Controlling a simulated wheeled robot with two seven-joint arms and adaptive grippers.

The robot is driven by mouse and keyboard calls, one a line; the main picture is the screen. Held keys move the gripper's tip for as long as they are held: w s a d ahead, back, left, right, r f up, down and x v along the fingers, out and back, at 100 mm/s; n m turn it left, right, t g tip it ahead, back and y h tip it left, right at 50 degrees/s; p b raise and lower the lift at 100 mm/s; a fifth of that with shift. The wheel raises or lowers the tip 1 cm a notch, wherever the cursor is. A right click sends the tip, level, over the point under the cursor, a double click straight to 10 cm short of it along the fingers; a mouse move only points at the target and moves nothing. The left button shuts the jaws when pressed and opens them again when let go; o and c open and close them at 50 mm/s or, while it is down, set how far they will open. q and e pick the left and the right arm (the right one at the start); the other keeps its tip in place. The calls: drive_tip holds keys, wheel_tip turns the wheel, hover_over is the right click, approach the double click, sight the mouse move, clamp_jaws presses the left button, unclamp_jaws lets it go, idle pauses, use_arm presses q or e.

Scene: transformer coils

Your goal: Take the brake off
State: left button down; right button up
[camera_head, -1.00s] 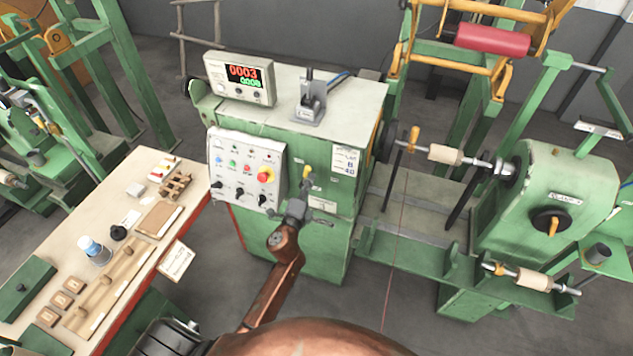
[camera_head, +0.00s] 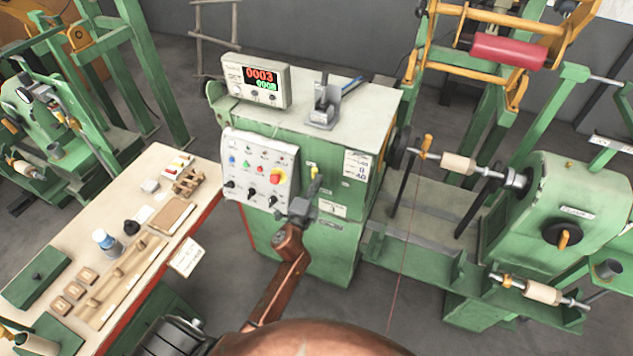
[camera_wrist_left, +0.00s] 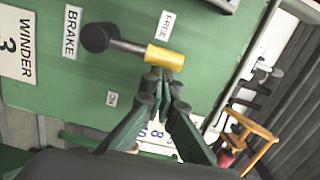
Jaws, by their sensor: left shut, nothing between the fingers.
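The brake lever (camera_wrist_left: 165,57) has a yellow grip on a metal rod with a black round hub. It is on the green front of the winder cabinet, beside a BRAKE label (camera_wrist_left: 72,31). The rod points nearer the FREE label (camera_wrist_left: 167,25) than the ON label (camera_wrist_left: 112,99). The yellow grip shows small in the head view (camera_head: 314,171). My left gripper (camera_wrist_left: 164,82) is shut and empty, its tips right at the grip's lower side; I cannot tell if they touch. In the head view my left gripper (camera_head: 309,193) partly hides the lever. My right gripper is out of view.
The control panel (camera_head: 259,168) with knobs and a red-yellow button is just left of the lever. A counter box (camera_head: 256,80) stands on the cabinet top. A workbench (camera_head: 150,165) with small parts is at left, and the winding spindle (camera_head: 458,164) is at right.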

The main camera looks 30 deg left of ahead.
use_arm(q)
drive_tip(key=s+d+b, duration=0.1)
drive_tip(key=s+d, duration=0.4)
drive_tip(key=s, duration=0.5)
drive_tip(key=shift+s+b, duration=0.3)
